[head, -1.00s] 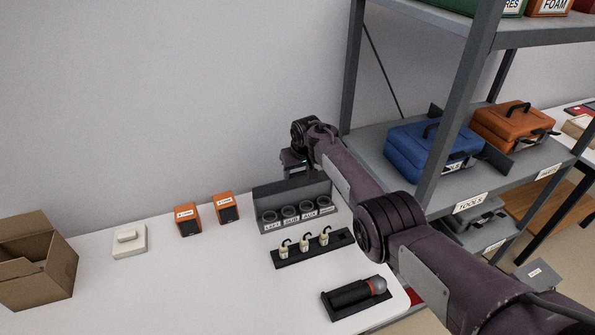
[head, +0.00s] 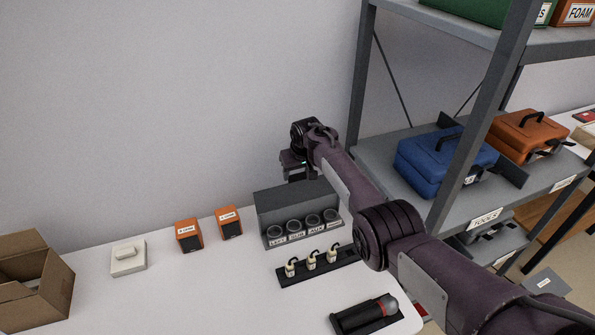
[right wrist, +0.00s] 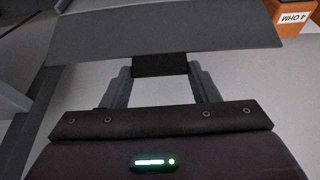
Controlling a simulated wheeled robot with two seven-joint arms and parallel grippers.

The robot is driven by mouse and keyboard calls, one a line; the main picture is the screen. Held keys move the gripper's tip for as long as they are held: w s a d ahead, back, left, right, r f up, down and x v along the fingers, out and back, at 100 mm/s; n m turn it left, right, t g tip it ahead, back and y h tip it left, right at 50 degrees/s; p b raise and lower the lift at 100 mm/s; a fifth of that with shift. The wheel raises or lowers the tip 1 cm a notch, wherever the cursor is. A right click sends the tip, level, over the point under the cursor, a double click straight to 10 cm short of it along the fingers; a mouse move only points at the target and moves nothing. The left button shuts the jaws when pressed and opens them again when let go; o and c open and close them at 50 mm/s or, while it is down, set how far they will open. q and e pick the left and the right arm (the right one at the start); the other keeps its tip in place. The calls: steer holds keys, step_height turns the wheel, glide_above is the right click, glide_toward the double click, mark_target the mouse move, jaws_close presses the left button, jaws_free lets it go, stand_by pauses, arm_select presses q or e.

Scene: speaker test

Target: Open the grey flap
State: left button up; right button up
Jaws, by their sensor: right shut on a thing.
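The grey flap (head: 298,202) is the broad plain panel above a row of round sockets on the dark grey unit (head: 264,232) at the table's back right. In the right wrist view the flap (right wrist: 165,36) is a wide grey plate across the top. A dark tab (right wrist: 160,65) sits at the flap's edge. My right gripper (head: 297,172) is behind the unit near the flap's top edge. In the right wrist view my right gripper (right wrist: 160,72) is shut on the tab. The flap's exact angle is hard to tell. My left gripper is out of view.
Three small pale jacks (head: 312,261) stand on a black strip before the unit. A black microphone (head: 362,316) lies in front. Orange boxes (head: 188,236), a white block (head: 128,257) and a carton (head: 35,285) are leftward. A metal shelf (head: 375,155) stands close right.

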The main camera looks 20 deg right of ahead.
steer(key=shift+w+r, duration=0.3)
steer(key=shift+r, duration=0.05)
steer(key=o, duration=1.1)
steer(key=shift+c, duration=0.2)
steer(key=o, duration=0.3)
steer(key=shift+f, duration=0.3)
steer(key=shift+s, duration=0.1)
steer(key=shift+s+r, duration=0.15)
steer(key=shift+r, duration=0.4)
steer(key=shift+v, duration=3.35)
steer(key=shift+f, duration=0.1)
